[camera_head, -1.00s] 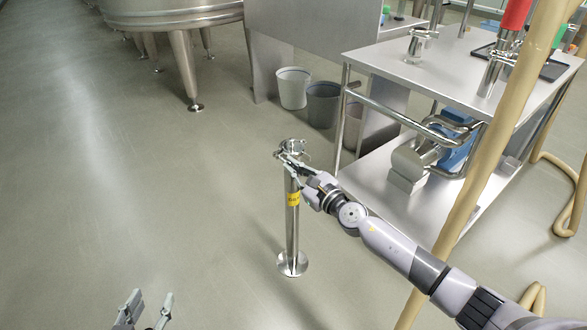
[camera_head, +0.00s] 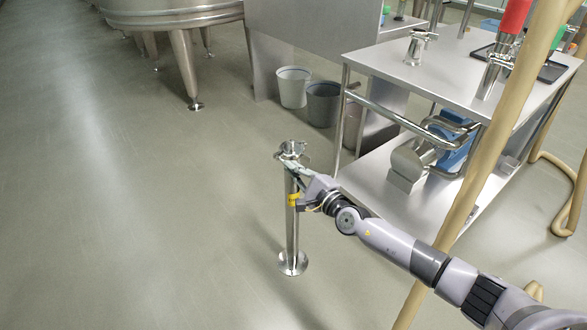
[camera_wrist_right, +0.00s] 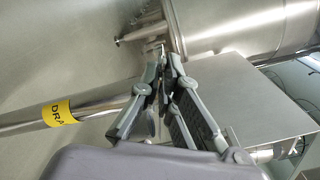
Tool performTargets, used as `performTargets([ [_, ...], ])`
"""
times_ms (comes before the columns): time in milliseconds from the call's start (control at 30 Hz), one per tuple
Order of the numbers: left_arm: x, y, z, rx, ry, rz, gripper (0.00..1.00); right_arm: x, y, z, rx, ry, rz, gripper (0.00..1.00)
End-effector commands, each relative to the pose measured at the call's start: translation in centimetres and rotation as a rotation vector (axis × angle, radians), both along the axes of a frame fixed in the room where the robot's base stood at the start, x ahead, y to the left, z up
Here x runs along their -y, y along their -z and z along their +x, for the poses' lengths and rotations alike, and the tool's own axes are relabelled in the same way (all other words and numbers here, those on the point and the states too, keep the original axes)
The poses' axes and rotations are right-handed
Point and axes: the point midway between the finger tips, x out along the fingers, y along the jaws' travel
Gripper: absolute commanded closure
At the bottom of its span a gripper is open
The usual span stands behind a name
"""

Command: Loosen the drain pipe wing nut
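The drain pipe (camera_head: 291,232) stands upright on the floor on a round foot, with a yellow label partly hidden by my arm. A steel clamp (camera_head: 291,149) sits at its top. In the right wrist view the pipe (camera_wrist_right: 22,122) runs in from the left, its yellow label partly readable. My right gripper (camera_head: 293,167) is at the clamp's near side; in the wrist view its fingertips (camera_wrist_right: 163,58) nearly meet on a thin metal piece, the wing nut, mostly hidden between them. My left gripper is out of view.
A steel table (camera_head: 383,57) with a lower shelf stands to the right, with a pump (camera_head: 410,160) on the shelf. A beige hose (camera_head: 480,165) hangs in front. Two bins (camera_head: 293,87) and a large vat (camera_head: 172,15) stand behind. The floor on the left is clear.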

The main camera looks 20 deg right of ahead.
Motion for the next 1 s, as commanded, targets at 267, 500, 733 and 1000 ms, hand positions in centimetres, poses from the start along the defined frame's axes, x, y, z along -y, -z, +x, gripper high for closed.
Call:
performTargets([
  [267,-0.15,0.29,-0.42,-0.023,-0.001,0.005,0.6,-0.02,0.23,-0.07,0.006,-0.002,-0.031,1.0],
  [500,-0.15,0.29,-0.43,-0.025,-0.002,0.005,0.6,-0.01,0.24,-0.07,0.006,-0.002,-0.03,1.0],
  [733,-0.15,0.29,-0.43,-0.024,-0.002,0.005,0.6,0.0,0.19,-0.04,0.007,-0.001,-0.03,0.85],
  [1000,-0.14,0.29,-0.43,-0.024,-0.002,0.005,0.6,0.01,0.07,-0.01,0.009,0.0,-0.029,0.76],
])
